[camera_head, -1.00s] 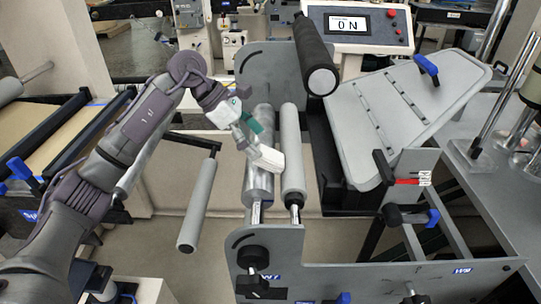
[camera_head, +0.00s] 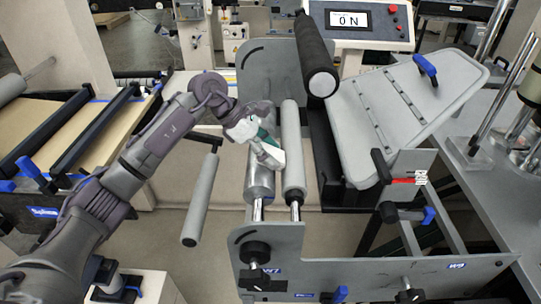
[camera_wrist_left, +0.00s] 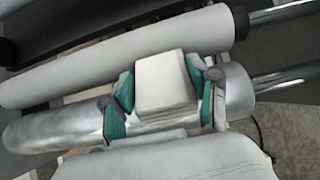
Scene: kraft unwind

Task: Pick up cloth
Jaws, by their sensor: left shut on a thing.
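The cloth (camera_head: 270,154) is a small white folded pad in my left gripper (camera_head: 262,142) in the head view. It also shows in the left wrist view as a layered white block (camera_wrist_left: 165,88) between the two teal-padded fingers (camera_wrist_left: 165,100). The fingers are shut on its two sides. The cloth lies over the shiny metal roller (camera_head: 260,180), close to the grey roller (camera_head: 292,150) beside it; I cannot tell whether it touches either. My right gripper is not in view.
A black roller (camera_head: 316,62) rises above the two rollers. A grey hinged plate (camera_head: 400,115) with a blue handle stands to the right. A display (camera_head: 360,20) reading 0 N is behind. A loose-hanging grey roller (camera_head: 200,200) is at the left.

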